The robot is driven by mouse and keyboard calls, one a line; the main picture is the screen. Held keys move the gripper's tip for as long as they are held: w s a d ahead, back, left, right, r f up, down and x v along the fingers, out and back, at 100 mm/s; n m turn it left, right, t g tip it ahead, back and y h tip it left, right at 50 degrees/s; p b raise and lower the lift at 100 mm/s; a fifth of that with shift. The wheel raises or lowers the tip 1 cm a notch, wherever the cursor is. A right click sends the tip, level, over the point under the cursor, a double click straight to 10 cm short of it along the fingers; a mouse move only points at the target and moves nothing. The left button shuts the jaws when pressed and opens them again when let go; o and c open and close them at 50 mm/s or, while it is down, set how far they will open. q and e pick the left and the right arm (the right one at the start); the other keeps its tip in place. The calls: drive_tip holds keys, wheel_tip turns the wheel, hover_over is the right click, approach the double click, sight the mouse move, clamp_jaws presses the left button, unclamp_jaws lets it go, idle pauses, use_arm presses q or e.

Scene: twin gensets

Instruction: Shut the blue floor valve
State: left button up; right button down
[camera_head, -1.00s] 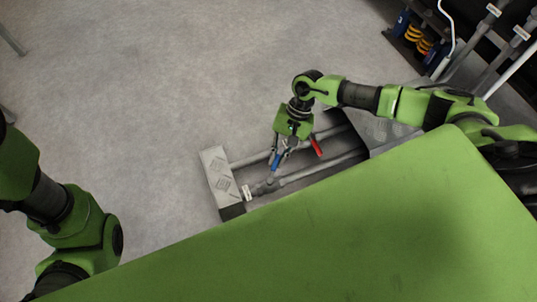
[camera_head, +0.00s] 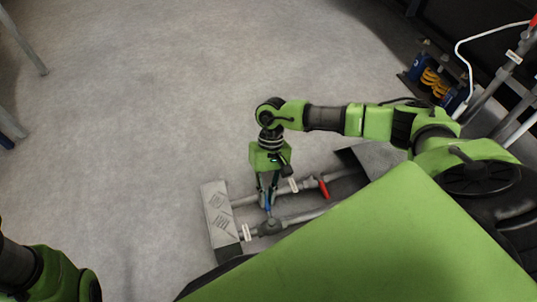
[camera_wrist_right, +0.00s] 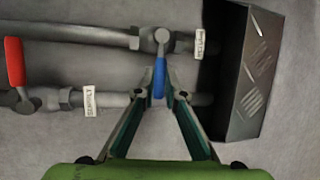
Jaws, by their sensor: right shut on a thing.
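The blue valve handle (camera_head: 267,208) stands on a grey pipe in a floor trench, beside a metal end cover. My right gripper (camera_head: 268,199) reaches down over it and hides part of it. In the right wrist view the blue handle (camera_wrist_right: 159,78) lies across the upper pipe's direction, pointing toward my gripper. The two fingers of my right gripper (camera_wrist_right: 160,86) are shut on it, one on each side. Only links of my left arm show at the lower left of the head view; its gripper is out of view.
A red valve handle (camera_head: 323,187) is on the neighbouring pipe, also in the wrist view (camera_wrist_right: 14,62). The raised tread-plate cover (camera_head: 219,219) ends the trench. White labels hang on the pipes. Blue and yellow equipment (camera_head: 434,80) stands at upper right. Open grey floor lies left.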

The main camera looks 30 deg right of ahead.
drive_tip(key=shift+a, duration=0.1)
idle(0.4)
drive_tip(key=c, duration=2.1)
unclamp_jaws()
drive_tip(key=v, duration=1.2)
